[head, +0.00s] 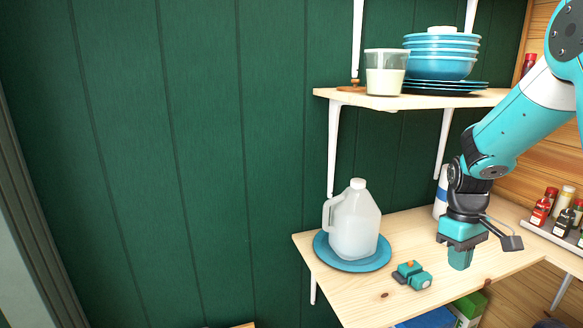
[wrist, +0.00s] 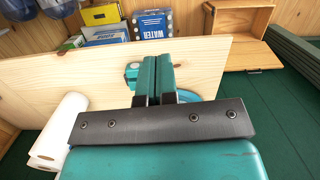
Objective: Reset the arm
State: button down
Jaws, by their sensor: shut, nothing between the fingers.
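My gripper (head: 459,258) points down above the right part of the lower wooden shelf (head: 385,295). Its fingers are together and empty, as the wrist view (wrist: 155,72) also shows. My teal arm reaches in from the right edge of the head view, bent at the elbow. A small teal object with an orange part (head: 412,275) lies on the shelf to the left of the gripper, apart from it.
A translucent jug (head: 355,222) stands on a blue plate (head: 322,253) at the shelf's left. An upper shelf (head: 385,102) bears a cup (head: 384,80) and stacked blue bowls (head: 440,66). A rack of small bottles (head: 535,228) is at right.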

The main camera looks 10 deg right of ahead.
jog(key=s+a+r+n+t+y+b, duration=0.1)
jog(key=s+a+r, duration=0.15)
jog(key=a, duration=0.65)
jog(key=s+a+r+n+t+y+b, duration=0.1)
jog(key=a+r+n, duration=0.15)
jog(key=a, duration=0.65)
jog(key=s+a+r+n+y, duration=0.1)
jog(key=s+a+r+y, duration=0.1)
jog(key=s+a, duration=1)
jog(key=shift+s+a+r+n+b, duration=0.35)
jog(key=shift+s+r+b, duration=0.1)
jog(key=shift+s+r, duration=0.15)
